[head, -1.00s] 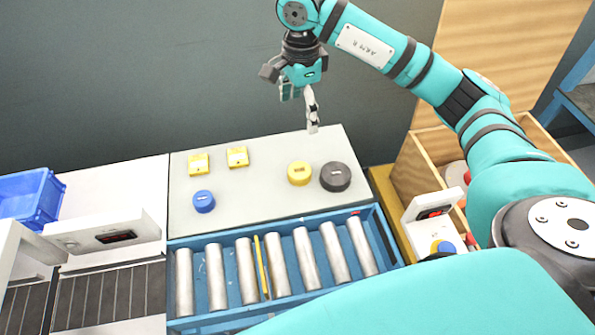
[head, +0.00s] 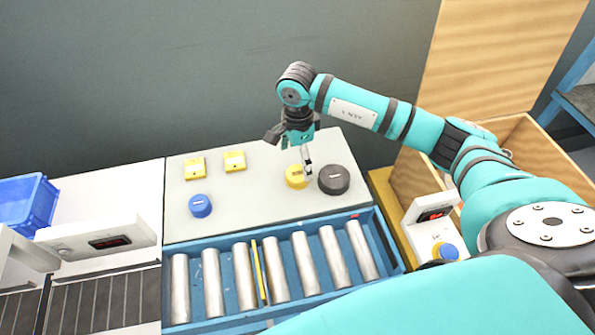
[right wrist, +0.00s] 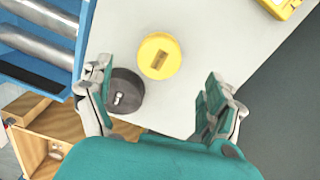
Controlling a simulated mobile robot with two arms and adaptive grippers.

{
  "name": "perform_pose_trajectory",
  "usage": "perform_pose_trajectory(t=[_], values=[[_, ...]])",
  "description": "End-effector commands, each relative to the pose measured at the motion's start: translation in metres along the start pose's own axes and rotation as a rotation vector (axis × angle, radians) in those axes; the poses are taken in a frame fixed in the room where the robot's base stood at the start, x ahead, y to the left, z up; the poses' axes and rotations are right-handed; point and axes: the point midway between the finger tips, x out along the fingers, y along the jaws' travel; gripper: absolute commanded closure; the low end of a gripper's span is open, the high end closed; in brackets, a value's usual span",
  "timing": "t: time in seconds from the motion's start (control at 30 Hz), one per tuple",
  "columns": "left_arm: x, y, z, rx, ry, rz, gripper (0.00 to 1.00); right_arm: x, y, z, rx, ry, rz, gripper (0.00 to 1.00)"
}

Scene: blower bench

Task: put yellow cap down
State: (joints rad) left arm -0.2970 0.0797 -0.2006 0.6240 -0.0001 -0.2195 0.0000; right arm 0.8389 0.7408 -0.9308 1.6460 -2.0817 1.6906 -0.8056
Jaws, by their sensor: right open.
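The yellow cap (head: 296,177) is a round disc with a slot in its top. It lies flat on the light grey bench top (head: 255,193), just left of a dark grey cap (head: 334,179). My right gripper (head: 306,165) is close to the yellow cap in the head view. In the right wrist view, my right gripper (right wrist: 152,108) is open and empty, with its fingers spread wide. There the yellow cap (right wrist: 159,56) lies beyond the fingertips, and the dark cap (right wrist: 124,91) is near the left finger. My left gripper is not in view.
A blue cap (head: 200,205) and two yellow square blocks (head: 195,168) (head: 234,161) lie on the bench's left part. A blue-framed roller tray (head: 384,236) runs along the front. A wooden box (head: 522,130) stands at right, a blue crate (head: 28,204) at left.

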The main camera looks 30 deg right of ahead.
Motion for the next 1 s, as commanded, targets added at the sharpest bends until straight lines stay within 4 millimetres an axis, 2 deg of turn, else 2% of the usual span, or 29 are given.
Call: perform_pose_trajectory(t=[0.27, 0.4, 0.53, 0.8, 0.87, 1.0], values=[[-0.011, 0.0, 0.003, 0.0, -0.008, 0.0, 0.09, 0.02, 0.002, 0.001, 0.0, 0.0, 0.005, 0.11], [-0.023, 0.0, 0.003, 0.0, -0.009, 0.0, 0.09, 0.042, 0.004, 0.003, 0.001, 0.0, 0.005, 0.11], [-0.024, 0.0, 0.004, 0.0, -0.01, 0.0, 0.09, 0.058, 0.003, 0.003, 0.001, 0.0, 0.003, 0.11], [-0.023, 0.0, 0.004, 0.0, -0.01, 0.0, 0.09, 0.063, 0.002, 0.003, 0.0, 0.0, 0.0, 0.11], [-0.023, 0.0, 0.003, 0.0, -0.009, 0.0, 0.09, 0.062, 0.002, 0.003, 0.0, 0.0, 0.0, 0.16], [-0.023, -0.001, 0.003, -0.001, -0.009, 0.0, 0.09, 0.062, 0.002, 0.003, 0.0, 0.0, 0.0, 0.34]])
